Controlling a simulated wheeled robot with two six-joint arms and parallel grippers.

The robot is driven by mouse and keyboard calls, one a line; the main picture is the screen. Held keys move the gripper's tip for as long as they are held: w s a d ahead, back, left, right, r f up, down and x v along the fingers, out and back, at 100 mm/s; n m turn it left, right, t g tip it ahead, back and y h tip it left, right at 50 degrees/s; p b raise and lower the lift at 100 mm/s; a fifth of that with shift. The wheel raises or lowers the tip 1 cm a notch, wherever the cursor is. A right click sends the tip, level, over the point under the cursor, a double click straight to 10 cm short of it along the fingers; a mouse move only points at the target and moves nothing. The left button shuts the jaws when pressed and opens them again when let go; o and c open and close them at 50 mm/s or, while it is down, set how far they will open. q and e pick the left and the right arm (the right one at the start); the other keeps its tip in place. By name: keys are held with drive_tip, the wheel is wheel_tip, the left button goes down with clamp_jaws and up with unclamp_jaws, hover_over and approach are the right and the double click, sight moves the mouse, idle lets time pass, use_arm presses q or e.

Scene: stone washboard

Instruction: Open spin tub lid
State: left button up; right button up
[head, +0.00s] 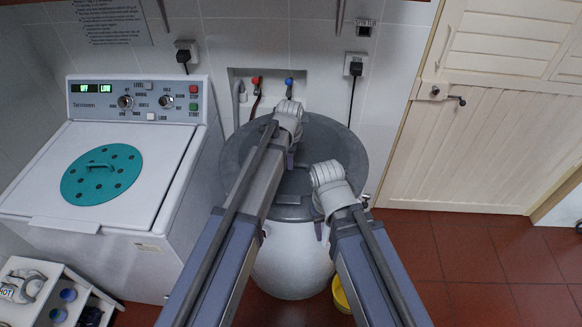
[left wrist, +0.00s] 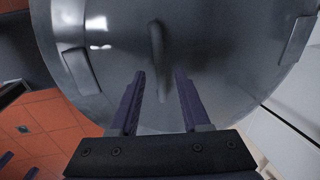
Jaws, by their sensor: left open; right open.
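The spin tub (head: 290,270) is a round white tub with a dark grey lid (head: 335,140) lying on top, shut. My left gripper (head: 291,160) is over the middle of the lid, mostly hidden by its own wrist in the head view. In the left wrist view, its two fingers (left wrist: 160,78) are apart and point at the lid (left wrist: 230,50). A raised bar handle (left wrist: 158,45) on the lid lines up with the gap between them; I cannot tell whether they touch it. My right gripper (head: 319,230) is open at the lid's near right edge, partly hidden by its wrist.
A white washing machine (head: 120,150) with a teal disc (head: 101,174) stands left. A low white shelf unit (head: 50,295) with bottles is at lower left. A yellow bucket (head: 341,296) sits by the tub's base. Red tiled floor (head: 470,255) is clear at right, before a cream door.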

use_arm(q)
drive_tip(key=shift+w+f+b, duration=0.15)
drive_tip(key=shift+f+b, duration=0.3)
drive_tip(key=shift+f, duration=0.45)
clamp_jaws()
idle(0.8)
